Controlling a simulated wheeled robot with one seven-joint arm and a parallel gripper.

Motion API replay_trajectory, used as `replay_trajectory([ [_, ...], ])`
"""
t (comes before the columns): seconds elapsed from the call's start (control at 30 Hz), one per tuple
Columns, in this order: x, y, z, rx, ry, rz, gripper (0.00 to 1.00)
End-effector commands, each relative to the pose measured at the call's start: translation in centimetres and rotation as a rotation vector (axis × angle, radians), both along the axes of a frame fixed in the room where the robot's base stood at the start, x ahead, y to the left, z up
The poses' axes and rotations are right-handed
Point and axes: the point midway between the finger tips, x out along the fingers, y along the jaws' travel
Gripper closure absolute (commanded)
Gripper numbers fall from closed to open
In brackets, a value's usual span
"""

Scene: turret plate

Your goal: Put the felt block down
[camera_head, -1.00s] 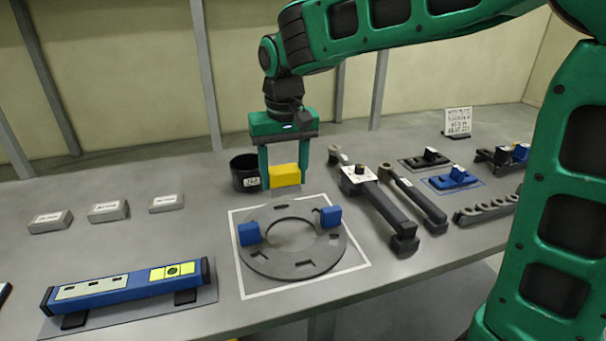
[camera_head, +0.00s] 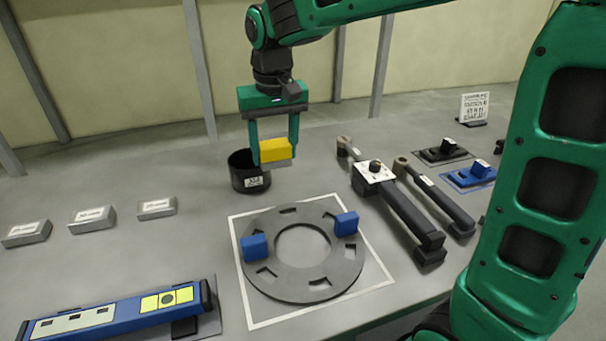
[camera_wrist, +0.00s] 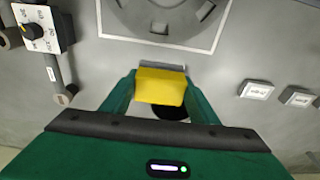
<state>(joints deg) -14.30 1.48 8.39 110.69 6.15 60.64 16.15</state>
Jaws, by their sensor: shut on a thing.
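My gripper (camera_head: 274,152) is shut on the felt block (camera_head: 276,148), a yellow block with a grey underside. The block is held above the table, just behind the turret plate (camera_head: 262,277) and in front of the right part of the black cup (camera_head: 240,173). In the wrist view the yellow block (camera_wrist: 160,86) sits between the green fingers, with the dark cup partly hidden behind it. The turret plate is a grey slotted ring inside a white square outline. Two blue blocks stand on it, one at left (camera_head: 254,247) and one at right (camera_head: 346,223).
Several grey labelled blocks (camera_head: 92,219) lie at the left. A blue level (camera_head: 115,318) lies at the front left. A torque tool (camera_head: 400,212) and a wrench (camera_head: 436,200) lie right of the plate. Black (camera_head: 441,152) and blue (camera_head: 470,175) fixtures sit farther right.

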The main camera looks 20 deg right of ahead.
Motion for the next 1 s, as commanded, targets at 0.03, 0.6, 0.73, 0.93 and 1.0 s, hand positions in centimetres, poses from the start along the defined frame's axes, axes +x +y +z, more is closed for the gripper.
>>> replay_trajectory([
  [0.03,0.1,-0.3,0.0,0.000,-0.001,-0.005,0.78],
  [0.6,2.5,-4.3,-2.3,-0.001,0.003,-0.025,0.78],
  [0.73,4.1,-6.3,-3.8,0.000,0.003,-0.024,0.78],
  [0.93,6.4,-9.1,-6.0,0.000,0.001,-0.023,0.78],
  [1.0,7.0,-9.7,-6.5,0.000,0.001,-0.022,0.78],
])
